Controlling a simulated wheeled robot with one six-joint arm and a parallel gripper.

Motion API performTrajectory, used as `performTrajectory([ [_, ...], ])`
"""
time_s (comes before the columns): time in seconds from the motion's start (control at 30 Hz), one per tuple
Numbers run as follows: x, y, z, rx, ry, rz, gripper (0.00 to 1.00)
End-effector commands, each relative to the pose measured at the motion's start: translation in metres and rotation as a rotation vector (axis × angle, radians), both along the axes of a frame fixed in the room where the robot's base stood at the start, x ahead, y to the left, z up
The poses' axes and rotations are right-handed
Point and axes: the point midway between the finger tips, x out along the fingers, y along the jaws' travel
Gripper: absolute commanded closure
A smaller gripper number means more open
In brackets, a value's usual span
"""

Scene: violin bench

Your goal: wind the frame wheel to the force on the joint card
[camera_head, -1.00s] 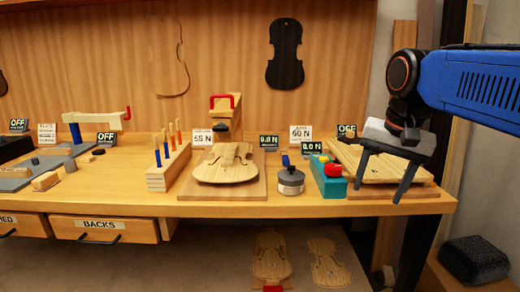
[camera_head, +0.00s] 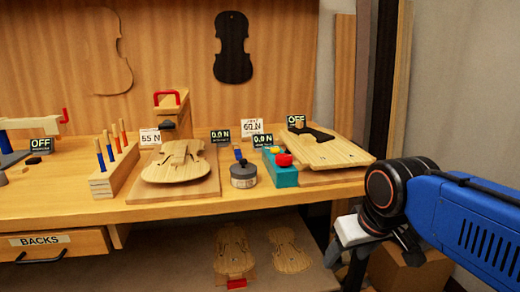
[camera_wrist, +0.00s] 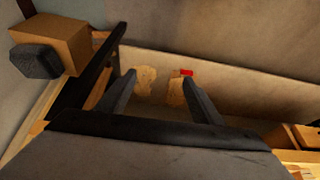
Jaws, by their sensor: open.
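In the head view the joint card (camera_head: 251,127) is white and reads 60 N. A teal block (camera_head: 281,171) with a red knob (camera_head: 284,160) stands below it; I cannot tell for sure whether this knob is the frame wheel. A dark display (camera_head: 262,140) behind the block reads 0.0 N. My gripper (camera_head: 345,262) hangs low at the right, off the bench's right end and below its top, apart from the block. In the wrist view my gripper (camera_wrist: 159,78) is open and empty, its fingers spread over the space under the bench.
A pale wooden board with a black piece (camera_head: 312,133) lies right of the block. A round tin (camera_head: 243,176), a violin plate (camera_head: 175,165) and another card (camera_head: 150,137) reading 55 N stand left. Violin plates (camera_head: 292,252) lie on the lower shelf. A brown box (camera_wrist: 52,40) stands nearby.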

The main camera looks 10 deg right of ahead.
Motion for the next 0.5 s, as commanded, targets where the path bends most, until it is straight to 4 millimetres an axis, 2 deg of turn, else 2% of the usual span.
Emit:
performTrajectory([
  [0.03, 0.014, 0.002, 0.019, -0.002, 0.013, 0.009, 0.40],
  [0.2, 0.055, 0.007, 0.078, -0.009, 0.065, 0.045, 0.40],
  [0.5, 0.127, 0.021, 0.168, -0.023, 0.154, 0.108, 0.40],
])
